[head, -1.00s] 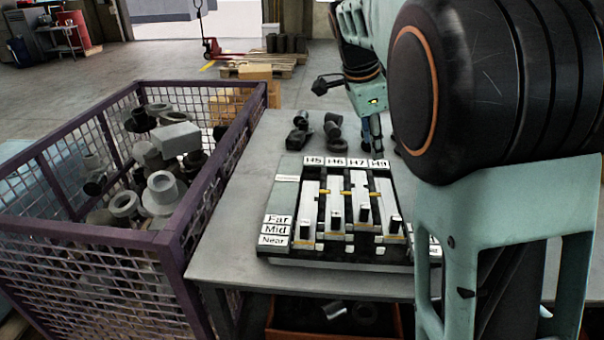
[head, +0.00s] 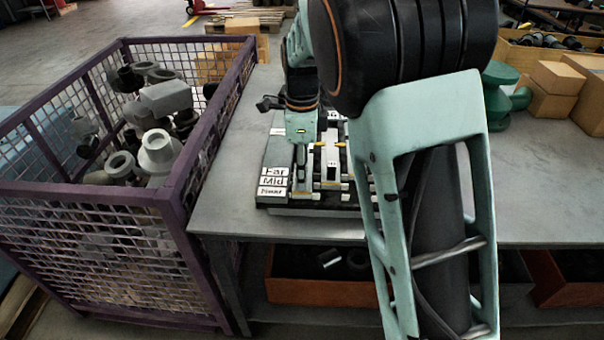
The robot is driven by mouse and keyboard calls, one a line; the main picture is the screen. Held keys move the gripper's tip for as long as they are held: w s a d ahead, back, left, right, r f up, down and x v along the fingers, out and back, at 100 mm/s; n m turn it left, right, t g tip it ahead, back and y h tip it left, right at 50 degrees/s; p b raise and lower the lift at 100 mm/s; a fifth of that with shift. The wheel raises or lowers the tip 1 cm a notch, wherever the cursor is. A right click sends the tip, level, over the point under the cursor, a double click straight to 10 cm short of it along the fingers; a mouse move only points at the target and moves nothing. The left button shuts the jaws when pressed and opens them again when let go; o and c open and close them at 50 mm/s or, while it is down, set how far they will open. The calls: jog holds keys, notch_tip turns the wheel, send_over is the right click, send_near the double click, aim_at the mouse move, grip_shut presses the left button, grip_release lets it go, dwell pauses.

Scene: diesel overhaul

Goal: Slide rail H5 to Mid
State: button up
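The slide-rail panel (head: 266,202) lies on the grey table, with stacked Far, Mid and Near labels (head: 272,181) at its left front. My gripper (head: 301,156) points down over the left part of the panel, where rail H5 is. The gripper body covers the H5 label and most of that rail. The H5 slider's exact position cannot be made out, nor whether the fingers touch its knob. The finger opening is too small and hidden to judge. Pale rails with upright knobs (head: 332,160) show just right of the gripper; my arm hides the panel's right side.
A purple mesh crate (head: 180,180) of grey metal parts stands against the table's left side. Cardboard boxes (head: 555,80) and a green part (head: 503,90) sit at the back right. Orange bins (head: 310,290) are under the table. The right tabletop (head: 540,190) is clear.

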jog(key=shift+f, duration=0.5)
grip_shut()
